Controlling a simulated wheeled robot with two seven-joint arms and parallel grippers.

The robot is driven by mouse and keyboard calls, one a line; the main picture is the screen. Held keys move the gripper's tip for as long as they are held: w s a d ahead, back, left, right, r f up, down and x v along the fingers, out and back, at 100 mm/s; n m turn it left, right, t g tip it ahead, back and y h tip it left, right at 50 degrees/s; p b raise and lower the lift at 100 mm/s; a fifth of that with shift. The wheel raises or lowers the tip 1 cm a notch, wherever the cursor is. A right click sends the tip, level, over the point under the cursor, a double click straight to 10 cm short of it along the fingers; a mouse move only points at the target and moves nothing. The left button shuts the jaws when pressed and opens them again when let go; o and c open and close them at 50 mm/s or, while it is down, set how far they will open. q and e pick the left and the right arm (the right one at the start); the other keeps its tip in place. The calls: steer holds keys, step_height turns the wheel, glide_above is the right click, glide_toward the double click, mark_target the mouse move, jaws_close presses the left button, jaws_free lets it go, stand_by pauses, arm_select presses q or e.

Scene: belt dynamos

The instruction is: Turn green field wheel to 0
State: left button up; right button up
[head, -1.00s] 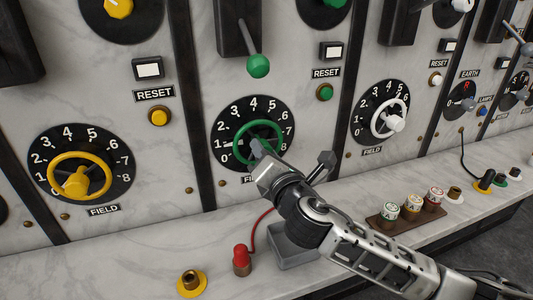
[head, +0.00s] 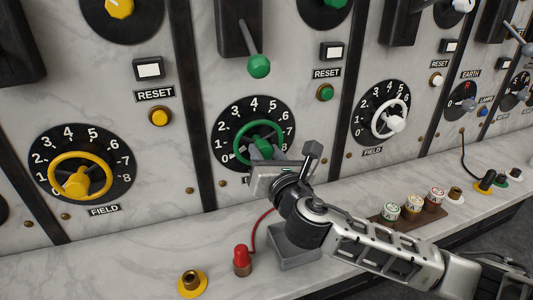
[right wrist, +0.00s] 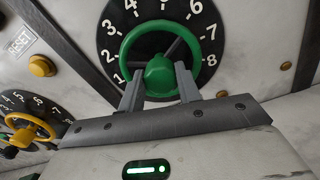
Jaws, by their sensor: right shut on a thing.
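The green field wheel (head: 240,152) is on a black dial (head: 277,117) with white numbers, on the marble panel. It also shows in the right wrist view (right wrist: 211,47), with a green hub (right wrist: 160,73) toward me. My right gripper (head: 266,158) is at the lower part of the wheel. In the right wrist view its two fingers (right wrist: 160,88) stand on either side of the hub, shut on it. I cannot read a pointer. My left gripper is not in view.
A yellow field wheel (head: 82,158) is to the left and a white one (head: 404,106) to the right. A green-knobbed lever (head: 259,66) hangs above. On the ledge are a red plug (head: 241,260), a grey box (head: 294,250) and several small labelled caps (head: 413,206).

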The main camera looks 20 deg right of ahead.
steer(key=o, duration=1)
steer(key=shift+c, duration=0.2)
steer(key=s, duration=1.6)
steer(key=shift+d+b, duration=0.3)
steer(key=shift+b, duration=0.1)
